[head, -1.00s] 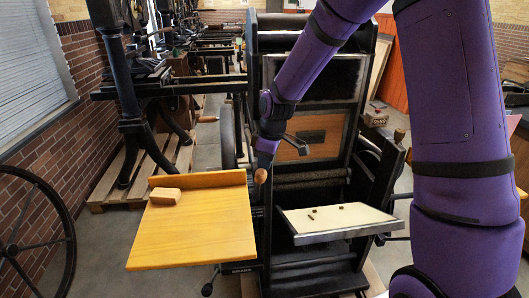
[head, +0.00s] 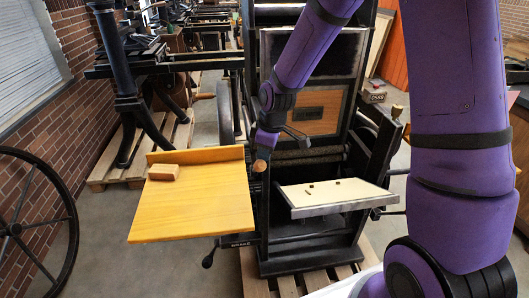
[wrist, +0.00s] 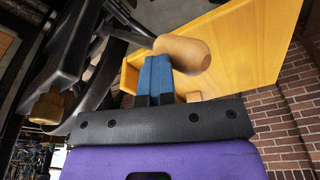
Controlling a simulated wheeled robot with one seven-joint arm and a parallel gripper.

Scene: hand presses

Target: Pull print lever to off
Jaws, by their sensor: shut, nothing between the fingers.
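The print lever's round wooden knob (head: 260,166) is at the left side of the press, just right of the yellow wooden board. It shows large in the wrist view (wrist: 182,52), on a dark rod. My gripper (wrist: 155,75) has its blue fingers shut together, with nothing between them. They are right beside the knob; it overlaps their tips in the wrist view, and I cannot tell whether they touch. In the head view my wrist (head: 265,138) is just above the knob and hides the fingers. No off marking is readable.
The yellow board (head: 190,215) carries a small wooden block (head: 163,172). A pale tilted tray (head: 335,195) is right of the lever. A lever marked BRAKE (head: 208,261) is low in front. A large spoked wheel (head: 72,225) stands at the left. Open floor lies below the board.

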